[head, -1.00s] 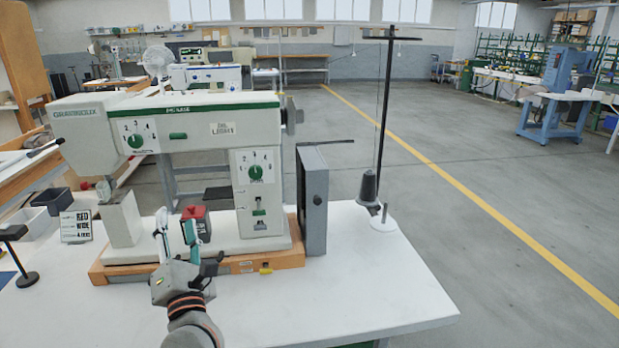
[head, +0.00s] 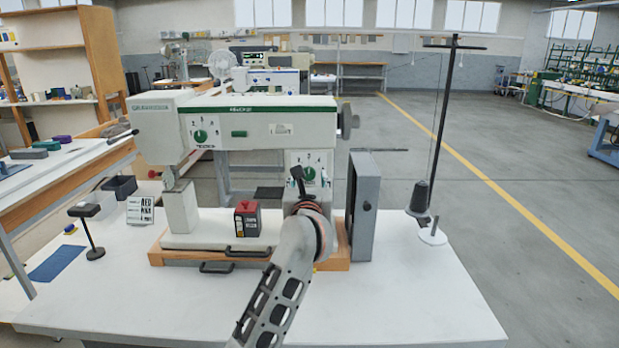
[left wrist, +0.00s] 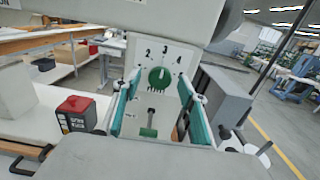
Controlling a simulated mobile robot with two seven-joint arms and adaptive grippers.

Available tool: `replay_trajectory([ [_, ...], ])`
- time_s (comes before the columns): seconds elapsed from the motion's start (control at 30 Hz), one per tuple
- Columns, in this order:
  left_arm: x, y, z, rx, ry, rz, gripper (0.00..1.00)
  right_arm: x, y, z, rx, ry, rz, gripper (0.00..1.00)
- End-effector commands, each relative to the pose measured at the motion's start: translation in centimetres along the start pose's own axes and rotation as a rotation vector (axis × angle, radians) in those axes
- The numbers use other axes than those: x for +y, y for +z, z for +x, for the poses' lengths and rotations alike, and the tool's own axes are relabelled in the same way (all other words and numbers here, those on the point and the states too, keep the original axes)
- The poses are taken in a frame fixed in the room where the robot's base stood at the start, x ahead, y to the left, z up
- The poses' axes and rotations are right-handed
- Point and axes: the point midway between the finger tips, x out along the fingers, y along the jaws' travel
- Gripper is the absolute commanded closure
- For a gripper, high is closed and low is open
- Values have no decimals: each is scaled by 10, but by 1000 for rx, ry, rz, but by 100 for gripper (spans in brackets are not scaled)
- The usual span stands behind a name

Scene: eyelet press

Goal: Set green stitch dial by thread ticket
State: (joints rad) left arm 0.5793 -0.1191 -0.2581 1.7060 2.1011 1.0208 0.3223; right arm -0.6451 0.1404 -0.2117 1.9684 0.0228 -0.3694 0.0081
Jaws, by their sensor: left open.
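The sewing machine (head: 260,118) has a green dial on its upper left panel (head: 200,136) and another on its right column (head: 308,174). The column dial also shows in the left wrist view (left wrist: 159,77), its white mark pointing roughly up towards 3, between 2 and 4. A printed ticket card (head: 140,211) stands left of the machine; its lettering is too small to read surely now. My left gripper (left wrist: 160,88) is open and empty in front of the column, its teal-padded fingers either side of the panel below the dial. In the head view my wrist hides most of it.
A red-topped box (head: 246,220) stands on the machine bed. A grey cabinet (head: 362,210) stands right of the column, then a thread stand with a dark cone (head: 420,198). A small black stand (head: 90,238) and black tray (head: 120,186) are at left. The front right tabletop is clear.

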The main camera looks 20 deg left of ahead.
Motion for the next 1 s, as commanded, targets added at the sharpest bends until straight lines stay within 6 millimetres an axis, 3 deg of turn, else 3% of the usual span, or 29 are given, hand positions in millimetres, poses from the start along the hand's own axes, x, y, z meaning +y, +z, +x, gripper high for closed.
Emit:
replay_trajectory([
  [0.4, 0, 0, 10, -1, 0, 1, 58, 0, 1, 0, -1, 0, 0, 50],
  [0.53, 0, 0, 10, 0, 0, 1, 91, 0, 1, 0, -2, 0, 0, 50],
  [0.57, 0, 0, 10, 0, 0, 1, 96, 0, 1, 0, -2, 0, 0, 50],
  [1.0, 0, 3, 10, -1, 0, 71, 96, 1, -8, -6, 1, 1, 2, 50],
])
